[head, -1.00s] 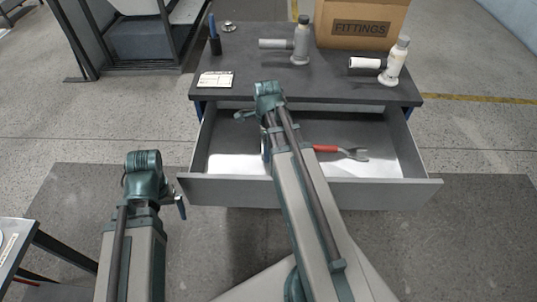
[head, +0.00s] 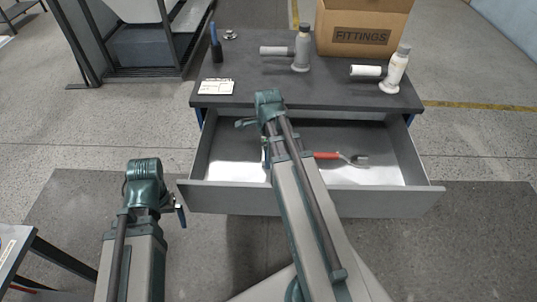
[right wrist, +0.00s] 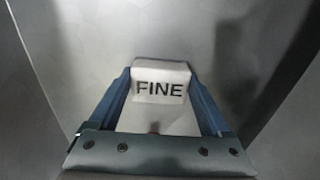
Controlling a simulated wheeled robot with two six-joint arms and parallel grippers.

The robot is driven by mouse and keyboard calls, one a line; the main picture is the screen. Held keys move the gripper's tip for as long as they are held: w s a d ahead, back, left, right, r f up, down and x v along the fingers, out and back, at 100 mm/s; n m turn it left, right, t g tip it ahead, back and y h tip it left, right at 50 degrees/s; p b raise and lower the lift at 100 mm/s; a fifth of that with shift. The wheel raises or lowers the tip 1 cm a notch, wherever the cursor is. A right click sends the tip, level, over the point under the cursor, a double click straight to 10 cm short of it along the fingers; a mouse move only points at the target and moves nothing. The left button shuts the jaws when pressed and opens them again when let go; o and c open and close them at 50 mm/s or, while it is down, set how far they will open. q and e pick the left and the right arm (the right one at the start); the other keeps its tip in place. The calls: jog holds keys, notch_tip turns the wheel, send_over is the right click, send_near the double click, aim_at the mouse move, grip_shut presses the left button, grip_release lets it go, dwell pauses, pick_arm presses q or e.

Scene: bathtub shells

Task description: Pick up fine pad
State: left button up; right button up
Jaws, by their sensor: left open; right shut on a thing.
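The fine pad (right wrist: 158,92) is a pale block marked FINE in the right wrist view. It sits between the blue fingers of my right gripper (right wrist: 160,82), which is shut on it. In the head view my right arm reaches into the open drawer (head: 310,199), and the arm hides the pad and most of that gripper. My left gripper (head: 180,214) is open and empty, low at the left, outside the drawer.
A red-handled tool (head: 340,156) lies in the drawer right of my right arm.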

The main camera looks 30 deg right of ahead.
jog(key=shift+r+p, duration=4.95)
